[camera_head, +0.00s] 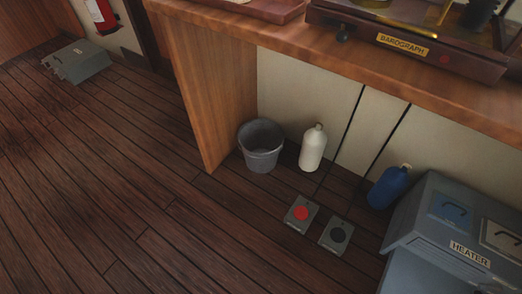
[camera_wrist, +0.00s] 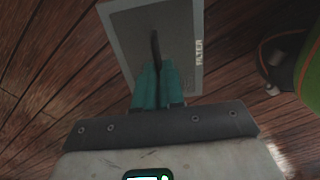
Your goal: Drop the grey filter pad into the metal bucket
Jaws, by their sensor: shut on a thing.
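The grey filter pad (camera_wrist: 129,38) shows in the wrist view, a flat rectangular panel with a lighter edge marked FILTER. My gripper (camera_wrist: 157,72) has teal fingers shut on a dark upright strip at the middle of the pad. The metal bucket (camera_head: 262,160) stands upright on the floor in the head view, under the counter beside the wooden side panel. The part of its inside that I see looks empty. My gripper and the pad are not in the head view, so their distance from the bucket cannot be told.
A white bottle (camera_head: 313,149) stands right of the bucket. Two pedal-like boxes, one with a red button (camera_head: 301,214) and one with a black button (camera_head: 340,235), lie in front. A blue bottle (camera_head: 387,187) and a heater (camera_head: 458,237) are farther right. The left floor is mostly clear.

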